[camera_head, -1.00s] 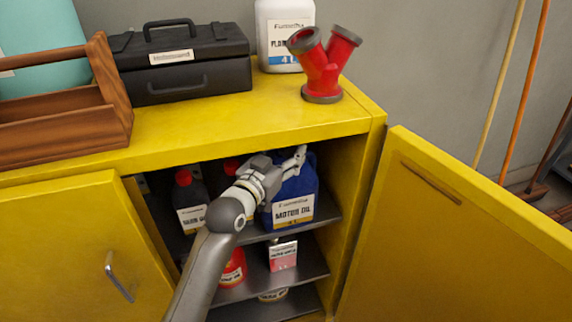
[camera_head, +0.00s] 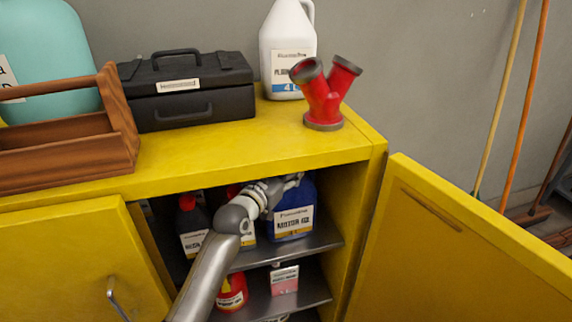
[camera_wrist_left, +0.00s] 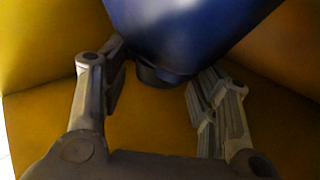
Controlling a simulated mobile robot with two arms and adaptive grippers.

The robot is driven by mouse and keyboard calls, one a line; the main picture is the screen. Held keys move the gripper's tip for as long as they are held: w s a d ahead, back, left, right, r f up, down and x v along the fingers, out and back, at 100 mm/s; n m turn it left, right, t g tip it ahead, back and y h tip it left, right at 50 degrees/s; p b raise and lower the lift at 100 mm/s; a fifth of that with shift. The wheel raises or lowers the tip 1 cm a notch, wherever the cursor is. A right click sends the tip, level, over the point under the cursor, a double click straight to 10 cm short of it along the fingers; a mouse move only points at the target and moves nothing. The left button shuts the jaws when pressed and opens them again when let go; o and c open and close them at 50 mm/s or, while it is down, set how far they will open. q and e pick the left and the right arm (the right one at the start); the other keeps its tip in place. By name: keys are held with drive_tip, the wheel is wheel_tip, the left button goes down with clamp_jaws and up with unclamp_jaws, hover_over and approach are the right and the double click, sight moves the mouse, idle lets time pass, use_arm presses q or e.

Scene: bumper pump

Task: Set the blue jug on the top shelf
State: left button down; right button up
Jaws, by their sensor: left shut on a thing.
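The blue jug (camera_head: 306,190), with a white motor oil label, is inside the open yellow cabinet, at the right part of the top shelf (camera_head: 328,240). I cannot tell whether its base rests on the shelf. My left gripper (camera_head: 293,181) is shut on the jug near its top, just under the cabinet's top edge. In the left wrist view the blue body (camera_wrist_left: 190,25) and a dark cap show between the two fingers (camera_wrist_left: 155,95). My forearm hides part of the shelf. My right gripper is not in view.
Dark bottles (camera_head: 192,225) stand left of the jug on the same shelf. A red container (camera_head: 232,292) and a small box (camera_head: 285,280) are on the shelf below. The open right door (camera_head: 450,250) and left door (camera_head: 75,260) flank the opening. A red pipe fitting (camera_head: 323,100) stands on top.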

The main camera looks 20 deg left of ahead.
use_arm(q)
drive_tip(key=shift+r, duration=0.3)
drive_tip(key=c, duration=0.9)
unclamp_jaws()
drive_tip(key=shift+f, duration=0.4)
drive_tip(key=o, duration=0.4)
drive_tip(key=shift+s+r, duration=0.1)
drive_tip(key=s+a+b, duration=0.1)
drive_tip(key=s+a, duration=0.1)
drive_tip(key=s, duration=0.9)
drive_tip(key=shift+s+a, duration=0.15)
drive_tip(key=shift+s, duration=0.2)
